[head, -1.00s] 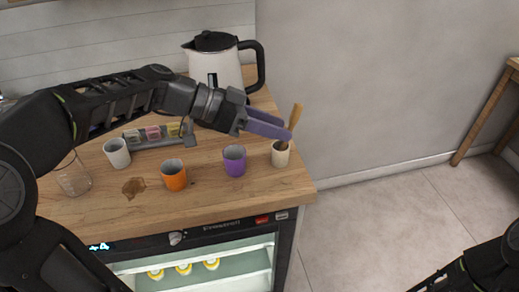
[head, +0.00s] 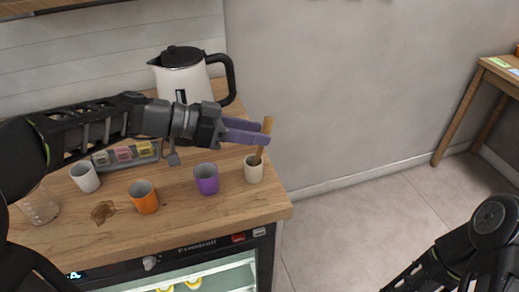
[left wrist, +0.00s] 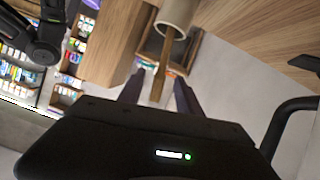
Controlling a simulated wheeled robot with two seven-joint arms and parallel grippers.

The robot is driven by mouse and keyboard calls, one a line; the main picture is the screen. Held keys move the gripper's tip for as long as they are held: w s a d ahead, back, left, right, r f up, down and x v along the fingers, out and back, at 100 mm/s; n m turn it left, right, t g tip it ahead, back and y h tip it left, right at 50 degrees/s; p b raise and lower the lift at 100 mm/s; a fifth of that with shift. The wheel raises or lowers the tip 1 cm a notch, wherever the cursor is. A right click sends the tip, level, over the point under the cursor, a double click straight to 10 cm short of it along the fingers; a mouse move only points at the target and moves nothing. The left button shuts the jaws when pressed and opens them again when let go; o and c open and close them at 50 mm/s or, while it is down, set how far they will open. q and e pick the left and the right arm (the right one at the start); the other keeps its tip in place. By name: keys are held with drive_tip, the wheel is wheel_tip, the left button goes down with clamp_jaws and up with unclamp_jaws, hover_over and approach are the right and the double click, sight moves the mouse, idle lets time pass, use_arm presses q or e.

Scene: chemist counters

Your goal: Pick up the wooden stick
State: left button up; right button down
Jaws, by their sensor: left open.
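The wooden stick (head: 265,134) stands slightly tilted in a small cream cup (head: 254,171) near the counter's right edge. In the left wrist view the stick (left wrist: 159,70) reaches from the cup (left wrist: 176,14) to between the two purple fingers. My left gripper (head: 268,132) is open, its fingertips at the stick's upper part. Whether a finger touches the stick I cannot tell. Part of my right arm (head: 470,250) shows at the lower right; its gripper is out of view.
A purple cup (head: 206,179), an orange cup (head: 144,197) and a white cup (head: 85,176) stand on the wooden counter (head: 190,222). A white kettle (head: 183,82) stands behind my left arm. A brown spill (head: 103,212) and a clear glass (head: 38,205) are at the left.

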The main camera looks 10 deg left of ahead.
use_arm(q)
drive_tip(key=p+x, duration=0.1)
drive_tip(key=x, duration=0.4)
drive_tip(key=shift+d, duration=0.1)
idle(0.7)
clamp_jaws()
idle(0.3)
